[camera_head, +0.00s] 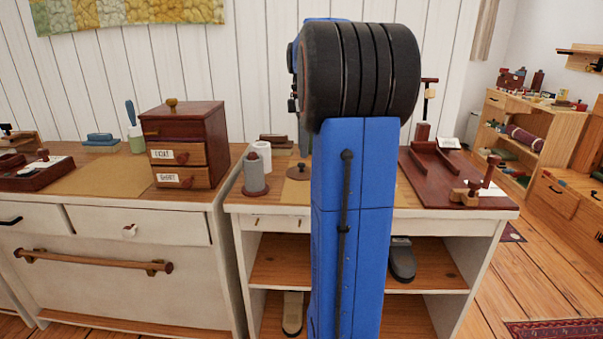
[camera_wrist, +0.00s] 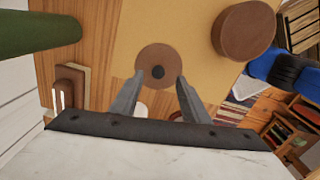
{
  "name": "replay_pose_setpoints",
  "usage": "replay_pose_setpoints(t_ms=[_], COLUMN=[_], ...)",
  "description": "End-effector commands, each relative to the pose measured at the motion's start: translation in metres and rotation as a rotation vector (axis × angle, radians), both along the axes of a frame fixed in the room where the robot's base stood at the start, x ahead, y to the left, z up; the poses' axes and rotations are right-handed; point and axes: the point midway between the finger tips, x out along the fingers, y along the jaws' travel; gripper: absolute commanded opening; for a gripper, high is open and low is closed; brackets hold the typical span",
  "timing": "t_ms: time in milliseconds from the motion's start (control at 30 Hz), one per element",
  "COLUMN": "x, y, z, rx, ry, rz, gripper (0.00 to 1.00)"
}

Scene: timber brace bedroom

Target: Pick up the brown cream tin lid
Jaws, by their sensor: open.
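The brown round lid (camera_wrist: 148,54) with a small dark knob lies flat on a tan mat (camera_wrist: 190,15) in the wrist view. In the head view the lid (camera_head: 290,175) shows partly, just left of my blue arm. A brown round tin (camera_wrist: 243,30) stands apart from the lid, at the upper right of the wrist view. My gripper (camera_wrist: 160,76) is open, its two fingers pointing toward the lid, one at either side of its near edge in the picture. Nothing is between the fingers. I cannot tell the height gap. My arm hides my gripper in the head view.
A grey knobbed object (camera_head: 256,177) and a white cylinder (camera_head: 262,155) stand left of the lid. A green object (camera_wrist: 35,32) intrudes at the wrist view's upper left. A small drawer cabinet (camera_head: 184,143) stands farther left; a dark red tray (camera_head: 445,175) lies to the right.

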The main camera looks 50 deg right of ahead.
Motion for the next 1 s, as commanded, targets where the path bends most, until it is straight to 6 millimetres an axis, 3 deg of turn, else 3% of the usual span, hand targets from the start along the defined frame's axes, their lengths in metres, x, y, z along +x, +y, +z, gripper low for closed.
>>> replay_pose_setpoints(t_ms=[400, 700, 900, 1000], x=[0.005, 0.005, 0.005, 0.005], y=[0.002, 0.002, 0.002, 0.002], z=[-0.047, -0.051, -0.051, -0.051], rx=[0.001, 0.000, 0.000, 0.000], ry=[0.002, 0.000, 0.000, 0.000], rz=[0.000, 0.000, 0.000, 0.000], gripper=[0.42, 0.42, 0.00, 0.00])
